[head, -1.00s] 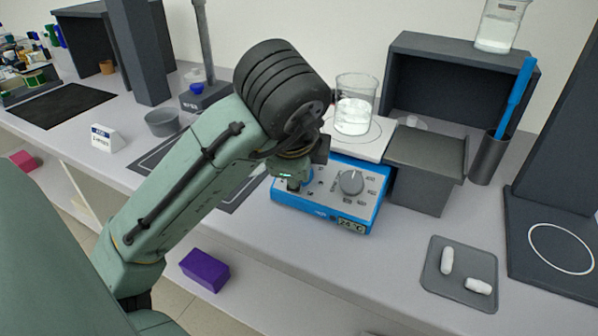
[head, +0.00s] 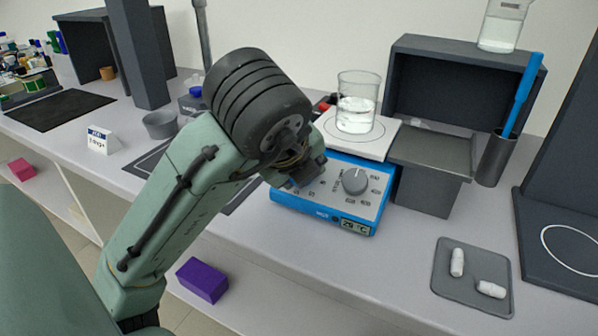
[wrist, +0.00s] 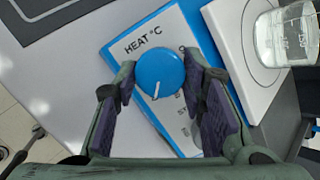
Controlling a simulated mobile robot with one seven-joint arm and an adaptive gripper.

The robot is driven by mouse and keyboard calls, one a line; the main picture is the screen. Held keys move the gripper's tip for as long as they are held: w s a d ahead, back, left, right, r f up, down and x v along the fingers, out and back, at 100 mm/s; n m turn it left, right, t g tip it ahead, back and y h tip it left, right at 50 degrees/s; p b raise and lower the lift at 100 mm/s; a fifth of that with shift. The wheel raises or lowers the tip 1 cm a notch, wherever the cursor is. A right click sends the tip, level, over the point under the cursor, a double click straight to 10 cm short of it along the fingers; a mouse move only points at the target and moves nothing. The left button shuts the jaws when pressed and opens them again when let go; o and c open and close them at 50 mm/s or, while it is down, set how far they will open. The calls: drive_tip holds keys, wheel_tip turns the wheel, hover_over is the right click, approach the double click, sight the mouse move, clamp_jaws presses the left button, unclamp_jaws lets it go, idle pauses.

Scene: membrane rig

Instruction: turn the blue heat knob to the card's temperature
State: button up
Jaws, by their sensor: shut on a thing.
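The blue heat knob (wrist: 158,72) with its white pointer line shows in the wrist view, beside the printed "HEAT °C". My gripper (wrist: 160,84) has one finger on each side of the knob and is shut on it. In the head view my gripper (head: 303,176) hides the knob on the blue hotplate (head: 328,221).
A beaker (head: 357,103) stands on the hotplate's white top. A grey stir knob (head: 355,181) sits right of my gripper. A grey box (head: 432,180) adjoins the hotplate's right side. A tray (head: 446,285) with two white pieces lies front right.

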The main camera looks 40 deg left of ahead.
idle(0.4)
drive_tip(key=o, duration=1.2)
drive_tip(key=shift+s, duration=0.1)
drive_tip(key=v, duration=1.2)
drive_tip(key=shift+f, duration=0.1)
